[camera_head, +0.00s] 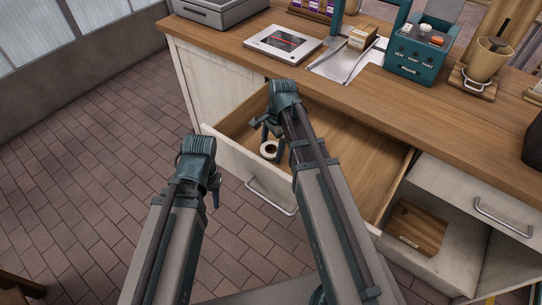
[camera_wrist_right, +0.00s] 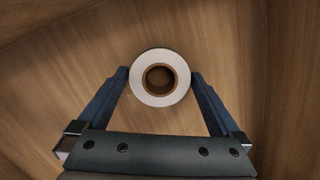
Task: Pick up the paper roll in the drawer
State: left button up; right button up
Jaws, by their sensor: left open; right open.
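The paper roll (camera_head: 269,149) is a white ring with a brown core. It stands on end in the open drawer (camera_head: 362,181), near the drawer's left front corner. My right gripper (camera_head: 272,135) is over the drawer at the roll. In the right wrist view the roll (camera_wrist_right: 160,77) sits between the tips of the open right gripper (camera_wrist_right: 160,80), with one finger close on each side. Whether the fingers touch it I cannot tell. My left gripper (camera_head: 213,190) is outside the drawer, to the left of its front; its fingers are mostly hidden by the wrist.
The wooden counter (camera_head: 230,44) runs above the drawer and holds a tablet-like box (camera_head: 283,42), a teal machine (camera_head: 416,54) and a cup (camera_head: 484,60). A wooden box (camera_head: 417,227) lies in a compartment at the right. The drawer's right side is empty.

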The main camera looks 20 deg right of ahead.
jog(key=c, duration=1.1)
jog(key=shift+r, duration=0.1)
